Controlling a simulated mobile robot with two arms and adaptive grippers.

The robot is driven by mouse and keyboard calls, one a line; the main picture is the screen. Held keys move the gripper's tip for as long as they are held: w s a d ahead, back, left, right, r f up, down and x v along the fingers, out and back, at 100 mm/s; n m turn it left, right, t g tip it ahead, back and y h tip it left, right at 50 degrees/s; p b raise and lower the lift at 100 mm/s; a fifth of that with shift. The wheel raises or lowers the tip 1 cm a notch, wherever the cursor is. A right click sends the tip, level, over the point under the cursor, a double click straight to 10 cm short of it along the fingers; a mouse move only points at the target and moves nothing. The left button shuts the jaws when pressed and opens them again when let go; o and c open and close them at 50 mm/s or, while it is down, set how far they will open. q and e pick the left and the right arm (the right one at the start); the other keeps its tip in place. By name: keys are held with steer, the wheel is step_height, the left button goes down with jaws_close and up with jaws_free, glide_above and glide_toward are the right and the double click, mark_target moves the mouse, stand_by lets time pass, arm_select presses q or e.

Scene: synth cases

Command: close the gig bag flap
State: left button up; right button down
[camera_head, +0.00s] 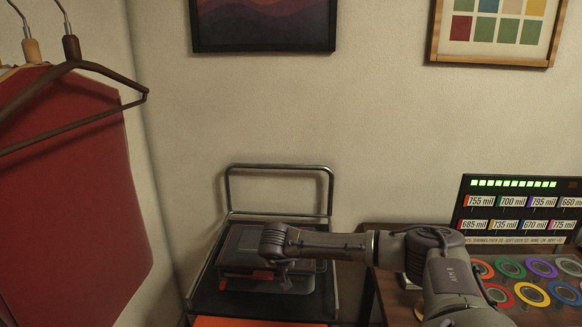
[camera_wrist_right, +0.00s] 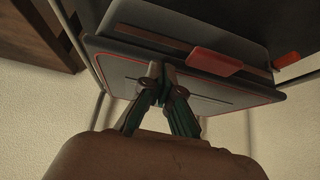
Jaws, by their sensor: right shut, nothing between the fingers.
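The gig bag (camera_head: 238,243) is a dark grey case with thin red edging, lying on a cart. An orange-red tab (camera_head: 262,275) shows on its front; a red tab also shows in the right wrist view (camera_wrist_right: 215,62). In that view a flat panel with red edging (camera_wrist_right: 110,62), which looks like the flap, is right by my fingertips. I cannot tell how far open it is. My right gripper (camera_head: 283,269) is over the bag's right part, hiding some of it. In the right wrist view its fingers (camera_wrist_right: 158,80) are together, empty, at or touching the panel. My left gripper is not in view.
The cart (camera_head: 232,305) has a metal handle (camera_head: 280,168) behind the bag and an orange item (camera_head: 250,321) at its front. A table at right holds colored rings (camera_head: 532,294) and a label board (camera_head: 520,208). A red garment (camera_head: 70,190) hangs at left.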

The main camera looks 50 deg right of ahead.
stand_by(0.4)
step_height(320, 180, up, 5)
steer(key=p, duration=0.4)
steer(key=s+a+f+b, duration=0.4)
steer(key=s+a, duration=0.2)
steer(key=a, duration=0.1)
steer(key=shift+a+f, duration=0.2)
